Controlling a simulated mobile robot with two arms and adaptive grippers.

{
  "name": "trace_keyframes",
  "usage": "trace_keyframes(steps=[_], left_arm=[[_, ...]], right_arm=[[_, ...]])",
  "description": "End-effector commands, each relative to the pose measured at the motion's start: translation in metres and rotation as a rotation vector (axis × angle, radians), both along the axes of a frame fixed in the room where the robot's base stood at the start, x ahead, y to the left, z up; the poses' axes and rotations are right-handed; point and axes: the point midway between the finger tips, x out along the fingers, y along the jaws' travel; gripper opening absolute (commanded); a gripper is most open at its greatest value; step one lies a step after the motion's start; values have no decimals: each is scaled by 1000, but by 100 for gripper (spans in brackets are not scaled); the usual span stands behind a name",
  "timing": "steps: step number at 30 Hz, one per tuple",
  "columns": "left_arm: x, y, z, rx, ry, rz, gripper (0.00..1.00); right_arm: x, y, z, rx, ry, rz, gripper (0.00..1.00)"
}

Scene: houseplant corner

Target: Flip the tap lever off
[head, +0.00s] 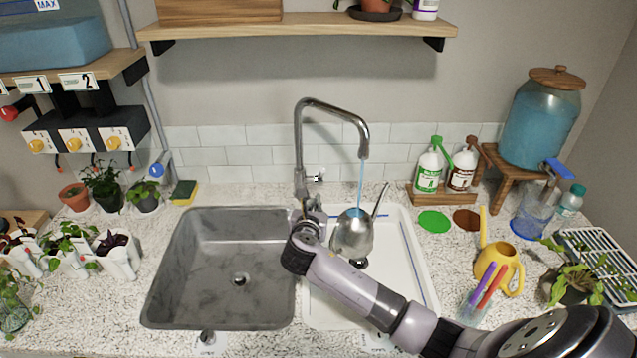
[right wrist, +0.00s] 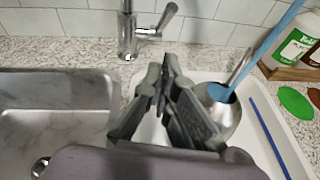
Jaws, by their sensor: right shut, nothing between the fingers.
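The metal tap (head: 300,150) stands behind the sinks with its tall spout arching to the right. Its lever (head: 316,177) sticks out to the right of the tap body; in the right wrist view the lever (right wrist: 168,17) angles up and right. A blue stream of water (head: 361,185) runs from the spout into a steel watering can (head: 352,236) in the white right-hand basin. My right gripper (head: 308,207) is shut and empty, in front of the tap base. In the right wrist view its fingertips (right wrist: 168,68) are below the lever, apart from it. My left gripper is out of view.
The grey sink (head: 219,300) is empty on the left. Potted plants (head: 103,185) and a sponge (head: 184,192) are on the left. A wooden shelf (head: 300,27) hangs above.

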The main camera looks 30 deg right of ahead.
Motion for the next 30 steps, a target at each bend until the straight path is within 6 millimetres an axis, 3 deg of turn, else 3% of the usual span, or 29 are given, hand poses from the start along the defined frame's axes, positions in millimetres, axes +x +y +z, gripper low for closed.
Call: trace_keyframes(steps=[3,8,13,30], left_arm=[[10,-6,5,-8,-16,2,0],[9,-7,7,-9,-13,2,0],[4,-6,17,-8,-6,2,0],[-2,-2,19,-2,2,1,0]], right_arm=[[18,-15,-6,-2,2,-2,0],[37,-31,-14,0,1,-2,0],[54,-46,-1,0,0,-1,0],[63,-55,3,1,1,0,0]])
